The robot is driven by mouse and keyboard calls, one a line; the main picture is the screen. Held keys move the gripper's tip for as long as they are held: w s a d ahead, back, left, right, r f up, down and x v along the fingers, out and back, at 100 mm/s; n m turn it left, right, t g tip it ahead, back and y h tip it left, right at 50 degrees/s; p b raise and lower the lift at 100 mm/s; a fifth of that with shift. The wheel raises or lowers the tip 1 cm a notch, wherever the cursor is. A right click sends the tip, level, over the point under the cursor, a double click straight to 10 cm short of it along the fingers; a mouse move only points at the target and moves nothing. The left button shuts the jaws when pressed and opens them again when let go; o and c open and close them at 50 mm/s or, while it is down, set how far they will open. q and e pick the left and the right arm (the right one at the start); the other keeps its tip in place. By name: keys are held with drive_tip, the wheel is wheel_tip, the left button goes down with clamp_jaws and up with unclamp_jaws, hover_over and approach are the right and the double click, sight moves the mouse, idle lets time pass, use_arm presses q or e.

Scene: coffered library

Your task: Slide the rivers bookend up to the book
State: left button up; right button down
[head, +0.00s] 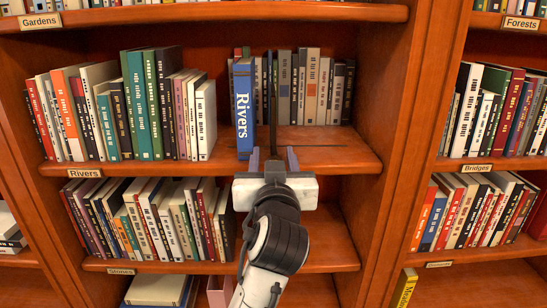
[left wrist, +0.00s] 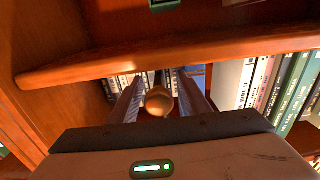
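The blue book lettered "Rivers" (head: 244,108) stands upright on the shelf labelled Rivers. To its right, a thin dark upright plate (head: 272,104), seen nearly edge-on, appears to be the bookend, with a narrow gap between them. My left gripper (head: 273,158) is at the shelf's front edge, its two fingers apart, in line with the plate. In the left wrist view a round brown knob (left wrist: 159,101), apparently on the bookend, sits between the fingers with space on both sides. My right gripper is not in view.
A row of books (head: 145,108) fills the shelf's left part, short of the blue book. More books (head: 312,88) stand behind at the back. The shelf is bare at right (head: 325,145). An upper shelf board (head: 200,15) overhangs; a lower shelf holds more books (head: 150,220).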

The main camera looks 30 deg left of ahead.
sight(273, 103)
use_arm(q)
wheel_tip(273, 103, up, 10)
drive_tip(key=shift+p, duration=0.75)
